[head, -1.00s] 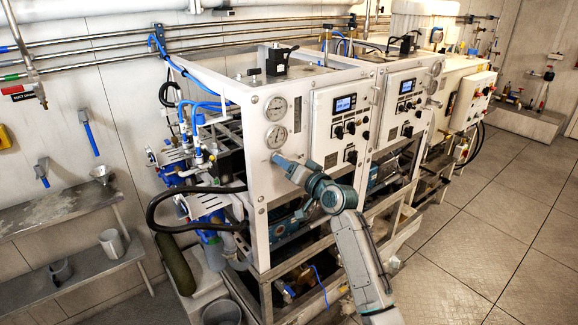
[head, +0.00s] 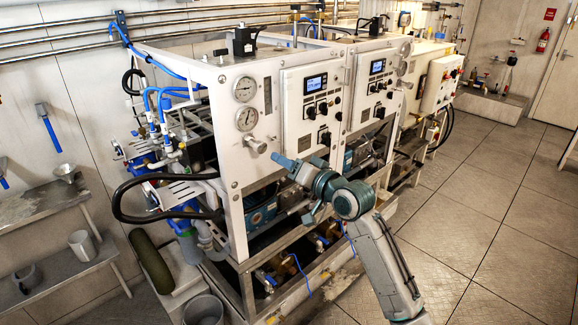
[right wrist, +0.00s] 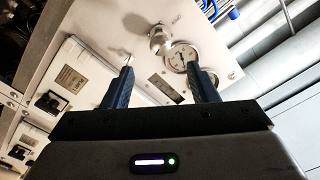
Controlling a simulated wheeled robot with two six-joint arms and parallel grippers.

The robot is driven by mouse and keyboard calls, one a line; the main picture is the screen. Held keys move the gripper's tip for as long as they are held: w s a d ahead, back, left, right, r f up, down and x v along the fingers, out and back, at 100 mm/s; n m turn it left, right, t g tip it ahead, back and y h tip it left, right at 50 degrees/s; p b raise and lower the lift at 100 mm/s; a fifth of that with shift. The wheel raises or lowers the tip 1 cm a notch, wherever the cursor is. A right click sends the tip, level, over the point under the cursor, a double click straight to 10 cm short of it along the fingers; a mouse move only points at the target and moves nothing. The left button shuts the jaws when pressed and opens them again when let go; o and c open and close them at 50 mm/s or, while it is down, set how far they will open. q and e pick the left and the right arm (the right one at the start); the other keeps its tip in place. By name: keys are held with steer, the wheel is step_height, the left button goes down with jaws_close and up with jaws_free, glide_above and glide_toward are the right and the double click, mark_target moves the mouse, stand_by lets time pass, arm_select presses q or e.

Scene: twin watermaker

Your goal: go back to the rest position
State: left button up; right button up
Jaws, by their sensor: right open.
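My right gripper (head: 277,159) is in front of the white panel (head: 228,150) of the near watermaker unit, just below and right of a silver knob (head: 256,146). In the right wrist view my right gripper (right wrist: 162,78) is open, with its two dark blue fingers apart and nothing between them. The knob (right wrist: 160,40) and a round gauge (right wrist: 181,57) show beyond the fingertips, apart from them as far as I can tell. My left gripper is not in the frames.
Two gauges (head: 245,104) and a control box with a lit display (head: 315,83) are on the panel close to my arm. A black hose (head: 122,205) loops out at the left. A grey bucket (head: 203,309) stands on the floor. The tiled floor at right (head: 480,220) is clear.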

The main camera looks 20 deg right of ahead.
stand_by(0.3)
steer(key=w+d+f+m+g+h+b, duration=0.1)
steer(key=d+f+g+h, duration=0.1)
steer(key=f, duration=1.1)
steer(key=w+d+f+g+h, duration=0.1)
steer(key=d+f+h, duration=0.15)
steer(key=f, duration=1.05)
steer(key=s+d+f+g+h+b, duration=0.15)
steer(key=s+f, duration=0.25)
steer(key=f, duration=0.6)
steer(key=s+d+f+g+y+p, duration=0.15)
steer(key=s+f, duration=0.25)
steer(key=f, duration=0.5)
steer(key=s+f+g+h+b, duration=0.2)
steer(key=s+f, duration=0.3)
steer(key=f, duration=0.5)
steer(key=s+f+n+g, duration=0.3)
steer(key=s+f+g, duration=0.1)
steer(key=s+f, duration=1.8)
steer(key=s+a+f+n+g, duration=0.1)
steer(key=s+f+g, duration=0.1)
steer(key=s, duration=1.1)
steer(key=s+a+f+n+g+b, duration=0.1)
steer(key=s+f, duration=0.4)
steer(key=s, duration=0.8)
steer(key=shift+a+f+g, duration=0.2)
steer(key=shift+a+g, duration=0.2)
